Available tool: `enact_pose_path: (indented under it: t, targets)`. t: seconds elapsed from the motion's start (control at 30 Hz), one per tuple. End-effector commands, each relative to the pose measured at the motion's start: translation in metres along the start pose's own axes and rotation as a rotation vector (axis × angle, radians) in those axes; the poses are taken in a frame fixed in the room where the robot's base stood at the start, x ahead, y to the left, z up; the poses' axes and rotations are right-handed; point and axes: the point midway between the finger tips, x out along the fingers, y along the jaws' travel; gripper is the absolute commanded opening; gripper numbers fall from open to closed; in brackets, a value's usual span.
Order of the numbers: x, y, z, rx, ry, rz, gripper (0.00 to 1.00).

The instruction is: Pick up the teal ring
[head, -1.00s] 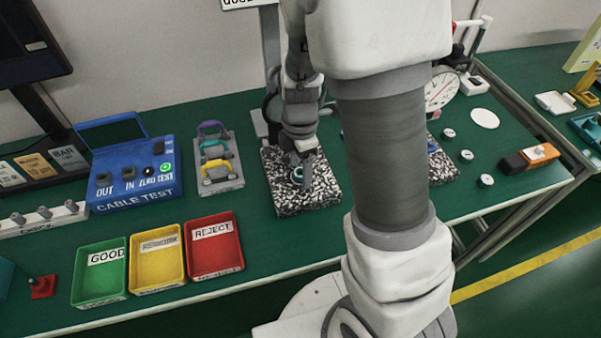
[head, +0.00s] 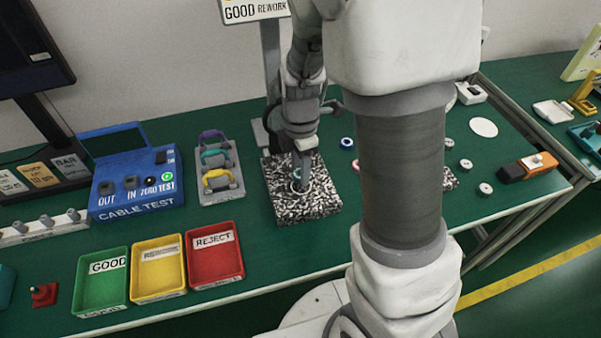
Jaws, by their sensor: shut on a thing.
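The teal ring (head: 296,184) is small and partly hidden by the fingers, over the black-and-white speckled pad (head: 318,207). My gripper (head: 301,182) points down over the middle of this pad and is shut on the ring. I cannot tell whether the ring still touches the pad. My arm's large links hide much of the bench to the right of the pad.
A blue-and-white ring (head: 347,143) lies behind the pad, to its right. Green (head: 101,298), yellow (head: 158,288) and red (head: 215,272) trays stand front left. A blue cable tester (head: 137,205) and a rack of coloured handles (head: 232,192) stand left of the pad.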

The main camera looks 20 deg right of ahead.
Motion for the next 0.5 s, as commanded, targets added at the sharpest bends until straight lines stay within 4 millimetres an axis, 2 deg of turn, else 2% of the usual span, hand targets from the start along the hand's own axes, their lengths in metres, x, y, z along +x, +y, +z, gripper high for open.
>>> enact_pose_path:
  t: [0.03, 0.3, 0.5]
  targets:
    - [-0.017, 0.001, 0.001, 0.001, 0.0, 0.007, 0.0]
    - [-0.05, -0.039, 0.051, 0.008, -0.001, 0.005, 0.0]
    - [-0.069, -0.061, 0.077, 0.005, 0.0, 0.002, 0.0]
